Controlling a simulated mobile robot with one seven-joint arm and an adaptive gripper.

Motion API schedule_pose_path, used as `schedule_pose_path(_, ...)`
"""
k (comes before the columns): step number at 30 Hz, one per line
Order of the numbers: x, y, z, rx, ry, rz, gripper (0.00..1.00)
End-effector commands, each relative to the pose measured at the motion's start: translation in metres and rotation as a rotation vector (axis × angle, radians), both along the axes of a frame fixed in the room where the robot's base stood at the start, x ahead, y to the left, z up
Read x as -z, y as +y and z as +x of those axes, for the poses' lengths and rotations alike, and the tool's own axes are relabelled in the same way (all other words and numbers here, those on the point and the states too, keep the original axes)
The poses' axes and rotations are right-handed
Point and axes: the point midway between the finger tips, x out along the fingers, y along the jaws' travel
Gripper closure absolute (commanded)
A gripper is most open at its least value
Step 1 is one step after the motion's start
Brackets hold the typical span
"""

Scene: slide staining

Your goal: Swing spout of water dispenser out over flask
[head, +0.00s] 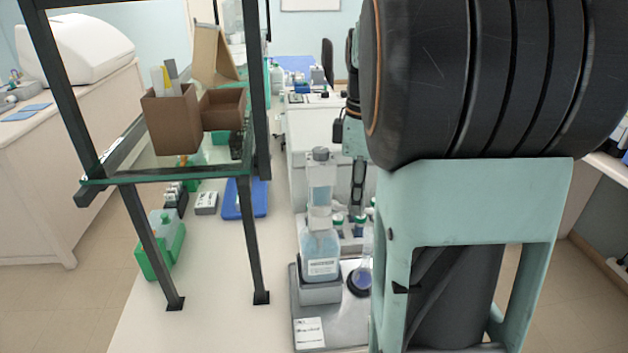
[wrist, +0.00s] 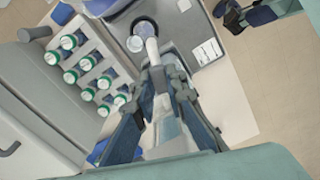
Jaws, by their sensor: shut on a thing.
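The water dispenser (head: 320,250) stands upright on a grey base in the head view, with a labelled bottle and a clear upper column. A flask (head: 362,280) with a dark ring at its base stands just right of it, partly hidden by my arm. In the wrist view, my gripper (wrist: 157,78) is shut around the white spout (wrist: 152,48). The spout's free end points up the picture, close beside the flask's round mouth (wrist: 135,43). I cannot tell exactly whether the tip is over the mouth. In the head view the grip is hard to see.
A rack of several green-capped bottles (wrist: 83,63) is left of my gripper in the wrist view. A dark-framed shelf (head: 215,174) with brown boxes (head: 173,120) stands on the bench at left. A blue tray (head: 245,200) lies behind its leg.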

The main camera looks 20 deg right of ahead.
Motion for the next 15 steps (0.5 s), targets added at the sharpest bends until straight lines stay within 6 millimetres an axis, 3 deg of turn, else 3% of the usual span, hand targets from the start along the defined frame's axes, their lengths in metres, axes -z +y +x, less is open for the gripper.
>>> schedule_pose_path(15,-0.001,-0.009,0.020,-0.297,-0.001,0.000,1.00)
